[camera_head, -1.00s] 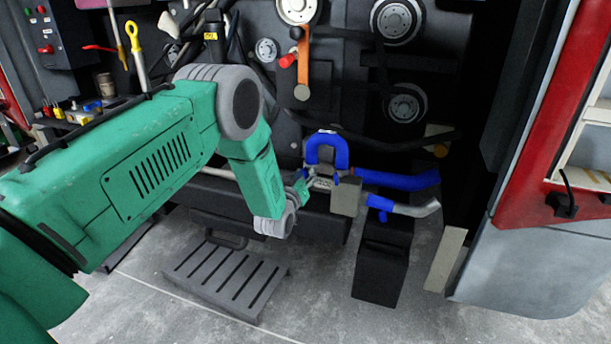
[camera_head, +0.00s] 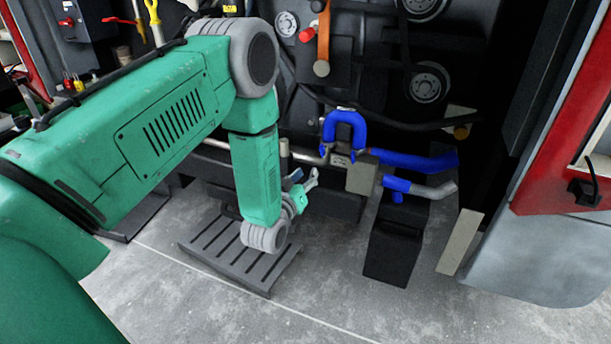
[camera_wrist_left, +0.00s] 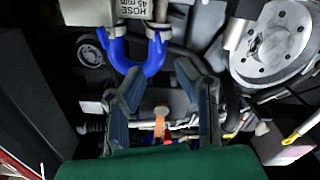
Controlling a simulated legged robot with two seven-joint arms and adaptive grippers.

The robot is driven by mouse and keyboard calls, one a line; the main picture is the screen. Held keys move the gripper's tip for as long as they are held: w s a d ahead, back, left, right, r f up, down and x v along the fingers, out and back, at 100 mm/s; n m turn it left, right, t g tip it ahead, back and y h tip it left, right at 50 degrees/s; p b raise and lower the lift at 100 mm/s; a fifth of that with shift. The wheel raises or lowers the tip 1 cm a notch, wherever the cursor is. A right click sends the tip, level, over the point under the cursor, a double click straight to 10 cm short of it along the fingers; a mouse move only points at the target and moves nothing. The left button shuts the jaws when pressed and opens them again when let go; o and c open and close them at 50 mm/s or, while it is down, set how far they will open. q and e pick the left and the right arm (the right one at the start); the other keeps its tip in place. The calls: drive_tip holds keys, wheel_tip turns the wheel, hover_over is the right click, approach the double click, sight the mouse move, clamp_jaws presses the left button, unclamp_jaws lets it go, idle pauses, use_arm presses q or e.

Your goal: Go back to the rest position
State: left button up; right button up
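My left arm comes in from the left in the head view, and its gripper (camera_head: 303,184) hangs low, left of and below the blue U-shaped hose (camera_head: 344,126). A gap shows between them. In the left wrist view the two fingers of my left gripper (camera_wrist_left: 160,72) stand apart with nothing between them. The blue hose (camera_wrist_left: 141,62) also shows there, beyond the fingers, with a label above it reading "HOSE 45 mm". In the head view the hose sits upside down on metal pipe ends beside a grey block (camera_head: 362,177). My right gripper is in neither view.
Blue pipes (camera_head: 415,161) run right from the block, above a black box (camera_head: 392,255) on the floor. A slatted grey step (camera_head: 235,258) lies under my left arm. A red and grey body panel (camera_head: 540,250) bounds the right. Grey floor is clear in front.

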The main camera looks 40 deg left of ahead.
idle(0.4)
use_arm(q)
drive_tip(key=s+d+f+m+g+h+p, duration=0.35)
drive_tip(key=s+d+f+g, duration=0.4)
drive_tip(key=s+f, duration=0.4)
drive_tip(key=s+d+m+g+p, duration=0.1)
drive_tip(key=s+g, duration=0.3)
drive_tip(key=s, duration=0.8)
drive_tip(key=s+d+m+g+p, duration=0.1)
drive_tip(key=s+g, duration=0.4)
drive_tip(key=s, duration=0.8)
drive_tip(key=d+m+h, duration=0.1)
drive_tip(key=d, duration=0.1)
drive_tip(key=shift+s+d+f, duration=0.15)
drive_tip(key=shift+s+d, duration=0.1)
drive_tip(key=shift+d, duration=0.15)
